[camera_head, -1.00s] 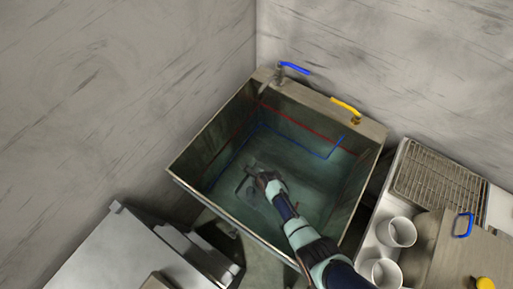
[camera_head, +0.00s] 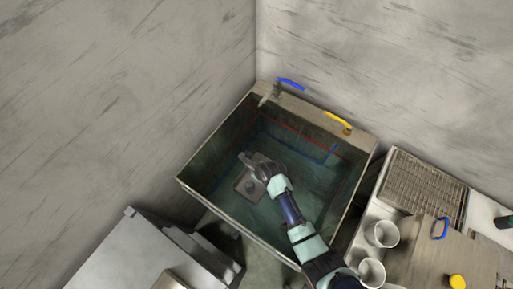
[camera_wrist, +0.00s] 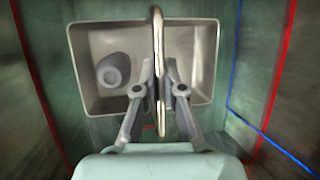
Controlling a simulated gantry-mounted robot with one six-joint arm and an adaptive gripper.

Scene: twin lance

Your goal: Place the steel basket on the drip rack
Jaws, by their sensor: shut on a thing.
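The steel basket (camera_head: 241,196) is inside the deep sink, a small rectangular metal bin with a dark round thing in it. In the wrist view the basket (camera_wrist: 125,43) shows from above, with a grey cup-like piece (camera_wrist: 112,70) at its left side and a thin upright loop handle (camera_wrist: 158,35). My gripper (camera_head: 255,163) is over the basket; in the wrist view its fingers (camera_wrist: 160,72) are shut on the handle from both sides. The drip rack (camera_head: 425,187), a wire grid, lies on the counter right of the sink and looks empty.
The sink (camera_head: 213,206) has high walls with red and blue lines inside. Taps with a blue lever (camera_head: 291,84) and a yellow lever (camera_head: 337,123) stand on its back rim. Two white cups (camera_head: 382,234) (camera_head: 371,272) stand near the rack. A blue handle (camera_head: 440,228) is on a board beside it.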

